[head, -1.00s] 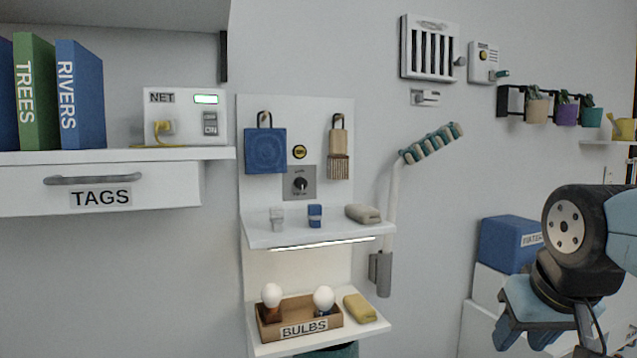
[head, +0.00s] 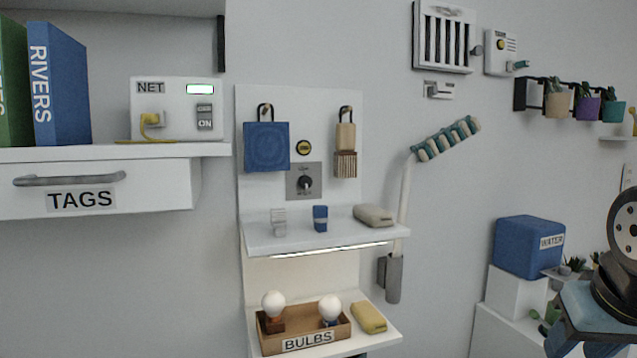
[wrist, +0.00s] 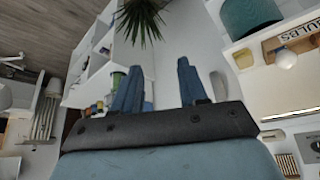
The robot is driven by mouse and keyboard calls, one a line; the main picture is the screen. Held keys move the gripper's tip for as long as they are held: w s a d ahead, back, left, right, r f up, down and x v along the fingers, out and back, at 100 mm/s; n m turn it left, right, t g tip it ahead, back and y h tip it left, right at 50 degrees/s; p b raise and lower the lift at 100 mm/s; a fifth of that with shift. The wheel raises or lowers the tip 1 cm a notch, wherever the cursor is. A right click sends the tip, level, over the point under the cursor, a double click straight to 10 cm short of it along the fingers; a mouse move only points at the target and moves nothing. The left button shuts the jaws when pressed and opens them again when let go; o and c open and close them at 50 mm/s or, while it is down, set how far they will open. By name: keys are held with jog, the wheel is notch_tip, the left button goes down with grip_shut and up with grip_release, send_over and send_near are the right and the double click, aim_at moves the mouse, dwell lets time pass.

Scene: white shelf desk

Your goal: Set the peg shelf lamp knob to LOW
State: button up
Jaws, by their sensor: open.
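The peg shelf (head: 350,110) is a white pegboard on the wall, in the middle of the head view. Its lamp knob (head: 305,183) is a black knob on a grey plate, above the upper ledge (head: 280,238). The plate's small lettering is too blurred to read. A light strip (head: 320,249) glows under that ledge. In the wrist view my gripper (wrist: 158,75) has its two blue fingers apart with nothing between them, far from the knob. The knob's grey plate may show at the right edge of the wrist view. In the head view my arm is at the lower right edge.
A blue bag (head: 266,147) hangs left of the knob and a brush (head: 345,145) right of it. Small blocks and a beige pouch (head: 373,215) stand on the ledge. A padded wall pole (head: 445,138) rises to the right.

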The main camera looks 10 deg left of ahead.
aim_at(308, 182)
jog(key=shift+o, duration=1.8)
jog(key=w+a+r+m+t+y, duration=0.1)
jog(key=w+a+r+m+y, duration=0.4)
jog(key=a, duration=0.5)
jog(key=w+m, duration=0.2)
jog(key=shift+w+r, duration=0.25)
jog(key=shift+w, duration=0.15)
jog(key=w+a+r+m+t+y, duration=0.1)
jog(key=w+a+r+m+y, duration=0.2)
jog(key=w+a+r+m, duration=0.4)
jog(key=w+a+r+m+t+y, duration=0.1)
jog(key=w+a+r+m+y, duration=0.3)
jog(key=a+m, duration=0.55)
jog(key=w+a+m, duration=0.5)
jog(key=w+a, duration=0.1)
jog(key=w+a+f+m+t, duration=0.1)
jog(key=w+a+m, duration=0.4)
jog(key=w+a, duration=0.1)
jog(key=w+a+f+m+t, duration=0.1)
jog(key=w+a+m, duration=0.4)
jog(key=shift+w+a+f+h, duration=0.25)
jog(key=shift+w+a+h, duration=0.15)
jog(key=shift+c, duration=0.2)
